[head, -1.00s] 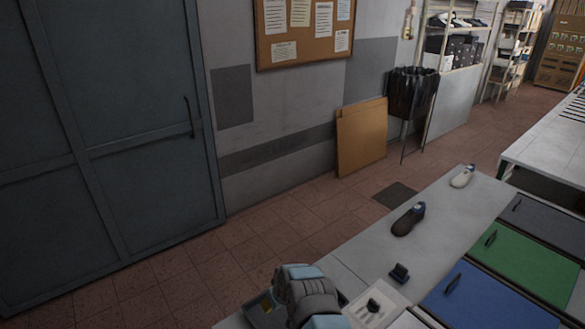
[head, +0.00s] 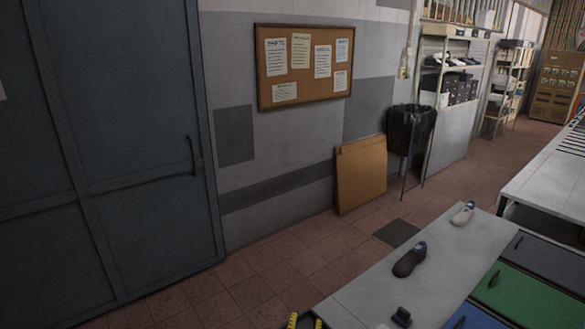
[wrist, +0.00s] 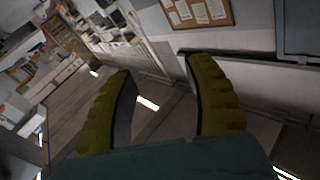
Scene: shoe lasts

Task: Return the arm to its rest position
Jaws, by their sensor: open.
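My gripper (wrist: 160,95) shows in the wrist view with its two yellow-green fingers spread apart and nothing between them. In the head view only the yellow tips of my gripper (head: 305,319) show at the bottom edge. The wrist view is tilted and looks out over the room, with the pinboard (wrist: 198,12) at the top.
A grey bench (head: 375,285) holds a dark shoe last (head: 409,260), a white one (head: 463,214) and a small dark object (head: 401,317). Green (head: 530,297) and blue lids lie to the right. A cardboard panel (head: 361,175) and bin (head: 410,128) stand by the wall.

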